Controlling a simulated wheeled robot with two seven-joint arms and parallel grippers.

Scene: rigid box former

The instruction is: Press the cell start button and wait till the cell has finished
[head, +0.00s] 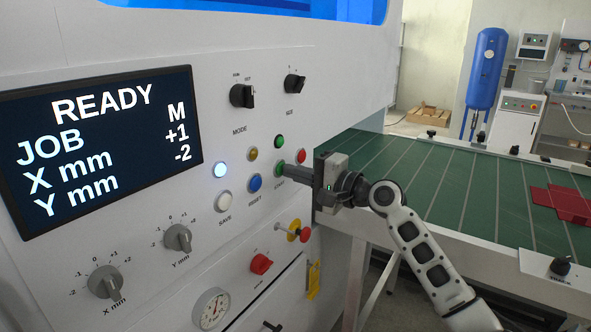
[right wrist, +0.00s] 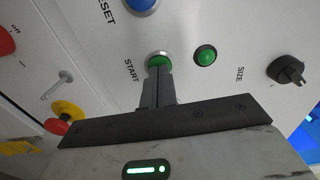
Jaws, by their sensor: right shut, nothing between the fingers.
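The green start button (right wrist: 158,60), labelled START, is on the white machine panel. In the right wrist view the shut fingertips of my right gripper (right wrist: 157,75) are at its face and cover part of it; whether they press it in I cannot tell. In the head view my right gripper (head: 292,170) reaches the panel from the right and covers most of the start button. The display (head: 105,145) reads READY, JOB M, X mm +1, Y mm -2. A white lamp (head: 220,170) beside it glows. My left gripper is not in view.
A blue reset button (head: 255,183) and a second green button or lamp (right wrist: 204,55) sit close to the start button. A red-and-yellow knob (head: 299,231) is below. A green conveyor table (head: 400,170) with a red flat piece (head: 562,203) lies to the right.

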